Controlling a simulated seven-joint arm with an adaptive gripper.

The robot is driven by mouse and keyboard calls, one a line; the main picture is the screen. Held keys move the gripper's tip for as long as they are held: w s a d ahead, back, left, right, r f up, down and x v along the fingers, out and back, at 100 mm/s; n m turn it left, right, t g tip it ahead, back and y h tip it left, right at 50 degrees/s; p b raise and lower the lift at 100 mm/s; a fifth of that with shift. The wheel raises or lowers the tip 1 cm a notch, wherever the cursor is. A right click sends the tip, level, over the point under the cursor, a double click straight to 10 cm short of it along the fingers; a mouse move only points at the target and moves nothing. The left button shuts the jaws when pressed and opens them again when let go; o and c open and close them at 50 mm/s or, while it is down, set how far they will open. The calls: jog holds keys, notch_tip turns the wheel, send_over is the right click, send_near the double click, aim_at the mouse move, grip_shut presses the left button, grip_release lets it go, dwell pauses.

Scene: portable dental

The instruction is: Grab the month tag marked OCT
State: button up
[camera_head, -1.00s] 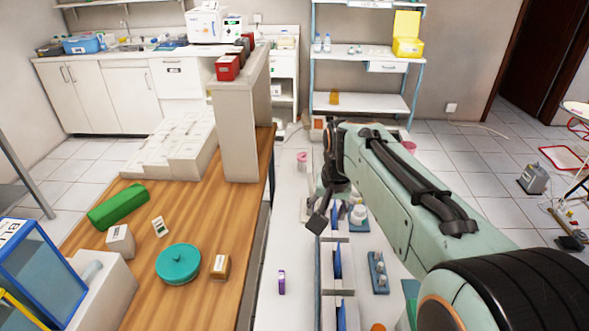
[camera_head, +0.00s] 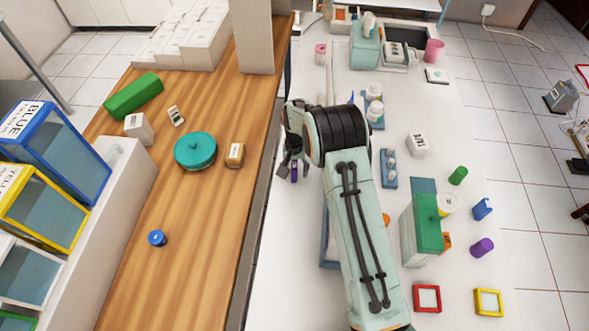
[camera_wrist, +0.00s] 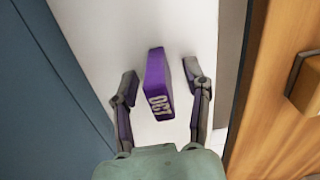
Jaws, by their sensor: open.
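The OCT month tag is a small purple block (camera_wrist: 158,82) with OCT in light letters on its near face. In the wrist view it stands on the white surface between my two fingers. My gripper (camera_wrist: 162,88) is open, with a finger on each side of the tag and a visible gap to both. In the head view the tag (camera_head: 293,172) is a small purple patch, mostly hidden by my gripper (camera_head: 292,163), near the left edge of the white table.
The wooden table (camera_head: 235,215) lies left across a narrow gap, with a brown block (camera_head: 235,154) near its edge and a teal round pot (camera_head: 195,150). A dark blue panel (camera_wrist: 45,100) stands left of the tag. Several objects crowd the white table's right side.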

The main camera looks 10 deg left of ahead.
jog(key=shift+f, duration=0.15)
grip_shut()
